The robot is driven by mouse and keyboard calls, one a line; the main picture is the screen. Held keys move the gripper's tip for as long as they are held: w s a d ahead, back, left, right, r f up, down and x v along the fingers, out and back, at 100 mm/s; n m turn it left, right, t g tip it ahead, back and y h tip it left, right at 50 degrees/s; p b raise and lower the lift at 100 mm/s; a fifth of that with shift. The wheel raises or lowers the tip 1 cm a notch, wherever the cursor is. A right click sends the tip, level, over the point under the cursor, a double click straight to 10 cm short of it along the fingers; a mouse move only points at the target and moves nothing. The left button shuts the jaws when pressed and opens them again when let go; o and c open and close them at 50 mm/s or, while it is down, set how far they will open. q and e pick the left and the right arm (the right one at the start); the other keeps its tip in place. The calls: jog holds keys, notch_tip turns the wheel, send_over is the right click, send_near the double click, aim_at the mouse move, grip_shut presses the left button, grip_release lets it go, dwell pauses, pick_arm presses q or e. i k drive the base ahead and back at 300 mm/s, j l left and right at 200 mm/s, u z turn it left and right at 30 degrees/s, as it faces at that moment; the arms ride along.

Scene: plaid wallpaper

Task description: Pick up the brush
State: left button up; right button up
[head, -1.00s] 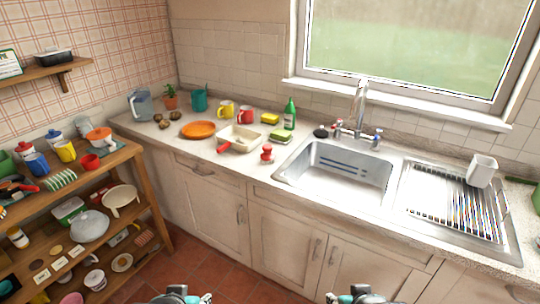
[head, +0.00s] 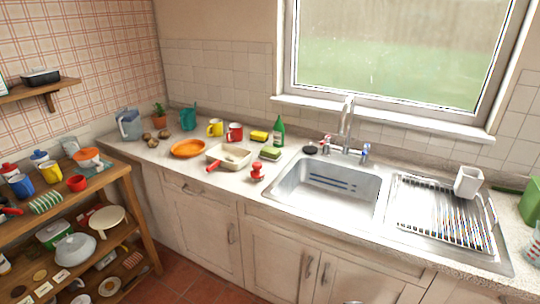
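A small red object with a round knob and a wider base, which looks like the brush (head: 257,172), stands upright on the counter near the sink's left front corner. Its bristles cannot be made out. No gripper is near it. My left gripper is out of view. Only a small grey sliver, probably the top of my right gripper (head: 352,301), shows at the bottom edge; its fingers are hidden.
A cream pan (head: 229,154) with a red handle lies left of the brush, and a sponge (head: 270,153) lies behind it. A green bottle (head: 278,132) and mugs stand farther back. The sink (head: 327,188) is to the right. A wooden shelf (head: 122,171) stands at left.

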aim_at(258, 174)
jog(key=i+j+z, duration=0.2)
jog(key=i+j, duration=0.15)
jog(key=i+j+z, duration=0.4)
jog(key=i+j, duration=0.15)
jog(key=j, duration=0.25)
